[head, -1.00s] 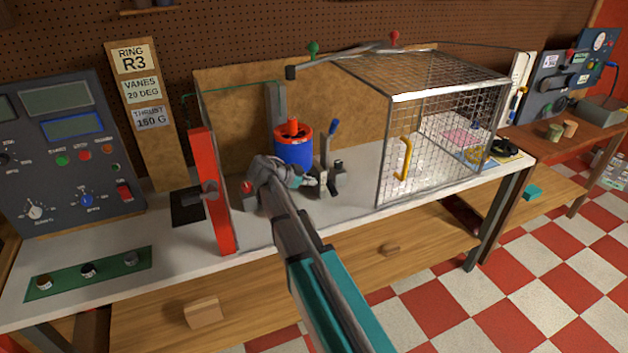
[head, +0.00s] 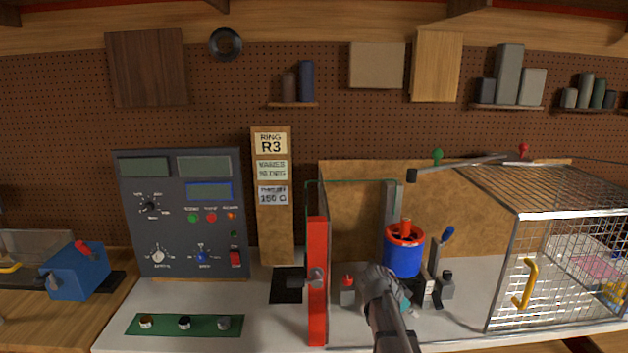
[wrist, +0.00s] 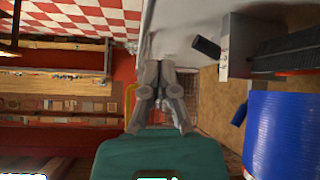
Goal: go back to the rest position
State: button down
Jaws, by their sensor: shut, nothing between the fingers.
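My gripper (wrist: 160,85) shows in the wrist view as grey fingers drawn together beyond the teal body. It is shut and empty. In the head view my grey arm link rises from the bottom edge and mostly hides the gripper, just in front of the rotor.
A red upright panel (head: 317,280) stands left of the rotor. A wire mesh cage (head: 560,255) with a yellow handle (head: 525,283) stands right. A blue-handled lever (head: 441,250) is close by the rotor. The control console (head: 180,215) is at the left.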

jog(key=s+a+f+n+y, duration=0.2)
jog(key=s+a+n+y, duration=0.2)
jog(key=s+n, duration=0.3)
jog(key=s+a+f+n+g+y, duration=0.1)
jog(key=s+a+f+n+y, duration=0.2)
jog(key=s+a+n, duration=0.4)
jog(key=s+y, duration=0.1)
jog(key=s, duration=0.2)
jog(key=shift+a+n+g+y, duration=0.15)
jog(key=shift+n+g+y, duration=0.15)
